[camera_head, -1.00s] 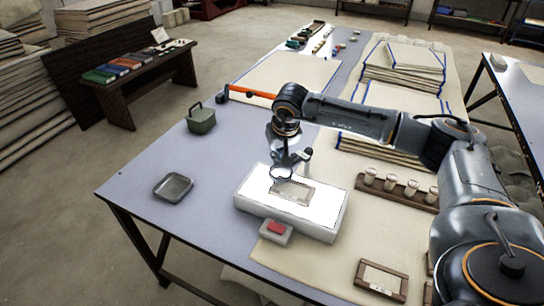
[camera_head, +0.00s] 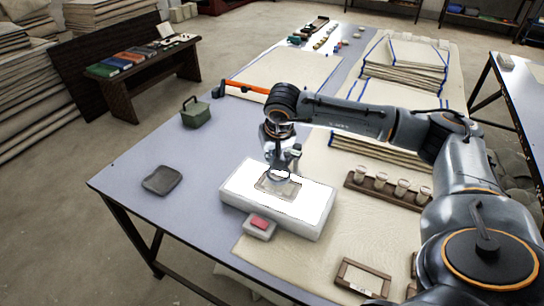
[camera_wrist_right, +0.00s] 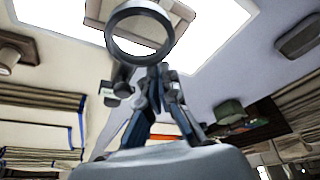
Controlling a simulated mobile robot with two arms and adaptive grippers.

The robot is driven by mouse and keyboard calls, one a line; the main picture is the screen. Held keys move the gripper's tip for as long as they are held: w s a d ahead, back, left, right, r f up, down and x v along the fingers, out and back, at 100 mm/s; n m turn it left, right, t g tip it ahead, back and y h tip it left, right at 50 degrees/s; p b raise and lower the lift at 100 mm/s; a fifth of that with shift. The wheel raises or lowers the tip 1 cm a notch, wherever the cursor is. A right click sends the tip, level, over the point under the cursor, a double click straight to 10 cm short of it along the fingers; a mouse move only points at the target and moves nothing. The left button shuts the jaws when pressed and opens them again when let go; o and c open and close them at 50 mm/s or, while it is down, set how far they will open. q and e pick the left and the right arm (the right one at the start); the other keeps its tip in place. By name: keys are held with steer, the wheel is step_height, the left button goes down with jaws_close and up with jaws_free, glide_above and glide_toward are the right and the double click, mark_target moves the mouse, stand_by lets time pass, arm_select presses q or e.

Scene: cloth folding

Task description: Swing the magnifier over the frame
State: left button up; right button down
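The magnifier, a dark round ring with a clear lens, shows in the wrist view (camera_wrist_right: 140,60) and small in the head view (camera_head: 279,175). A small flat frame (camera_head: 276,191) lies on the glowing white light box (camera_head: 318,205). In both views the ring overlaps the frame (camera_wrist_right: 180,13); its height above it is hard to tell. My right gripper (camera_head: 279,166) is above the box's back part. In the wrist view its fingers (camera_wrist_right: 157,78) converge at the ring's near edge and appear shut on the magnifier. The exact contact is partly hidden. My left gripper is out of view.
A grey block with a red pad (camera_head: 260,223) touches the box's front. A grey tray (camera_head: 162,180) and green tin (camera_head: 196,113) stand left. A rack of jars (camera_head: 388,187) and a second frame (camera_head: 363,276) lie right. The table's left part is mostly clear.

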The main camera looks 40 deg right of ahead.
steer(key=shift+s+a, duration=0.1)
steer(key=shift+s, duration=0.05)
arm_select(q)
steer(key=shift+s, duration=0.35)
arm_select(e)
steer(key=v, duration=1.2)
